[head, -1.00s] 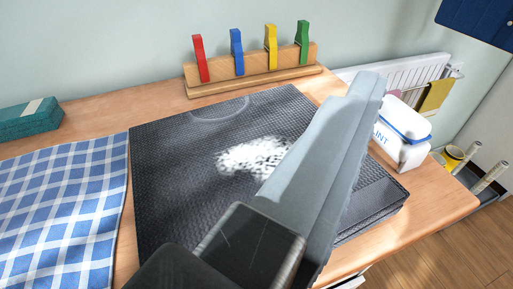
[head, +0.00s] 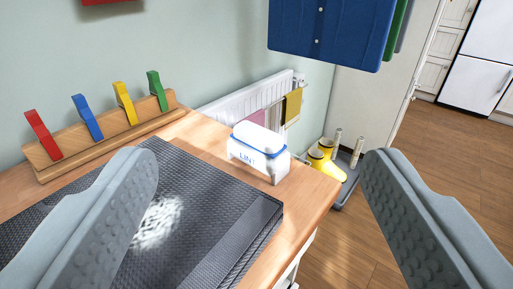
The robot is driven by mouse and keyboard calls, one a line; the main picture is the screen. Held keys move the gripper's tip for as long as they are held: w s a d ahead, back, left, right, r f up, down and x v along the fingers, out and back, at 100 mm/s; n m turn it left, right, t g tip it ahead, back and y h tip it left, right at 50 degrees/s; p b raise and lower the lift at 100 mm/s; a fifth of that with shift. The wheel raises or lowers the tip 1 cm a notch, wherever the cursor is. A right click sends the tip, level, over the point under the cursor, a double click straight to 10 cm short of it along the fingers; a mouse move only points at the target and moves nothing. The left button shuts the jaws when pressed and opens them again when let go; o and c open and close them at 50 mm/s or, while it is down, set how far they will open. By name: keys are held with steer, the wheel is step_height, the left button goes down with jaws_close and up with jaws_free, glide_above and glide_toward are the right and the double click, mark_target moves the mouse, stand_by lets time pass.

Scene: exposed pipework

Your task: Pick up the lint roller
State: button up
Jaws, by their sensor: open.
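I cannot make out a lint roller in this view. A white box (head: 257,155) with a blue band and the letters "LINT" stands upright on the wooden counter, near its right end. My gripper (head: 262,168) is open and empty, with one grey finger at the left and one at the right of the picture. The box shows between the fingertips, beyond them and apart from both. The left finger hides part of a dark textured mat (head: 215,215), which has a white speckled patch (head: 157,222) on it.
A wooden rack (head: 105,137) with red, blue, yellow and green pegs stands at the back left. A white radiator (head: 245,103) is on the wall behind the counter (head: 300,205). Yellow boots (head: 322,160) stand on a floor tray beyond its edge. Open wooden floor lies at right.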

stand_by(0.3)
steer(key=shift+c, duration=0.7)
steer(key=n+g+y, duration=0.2)
steer(key=n+g, duration=0.8)
steer(key=g, duration=0.5)
glide_toward(261, 132)
steer(key=shift+g, duration=0.3)
steer(key=x, duration=0.8)
steer(key=shift+w+f, duration=0.25)
steer(key=shift+f, duration=0.05)
steer(key=shift+w+a+x, duration=0.1)
steer(key=shift+w+x, duration=0.05)
steer(key=shift+x, duration=1.2)
steer(key=shift+w+a+x, duration=0.1)
steer(key=shift+w+x, duration=0.05)
steer(key=shift+x, duration=1.2)
steer(key=shift+r, duration=0.15)
steer(key=c, duration=1.1)
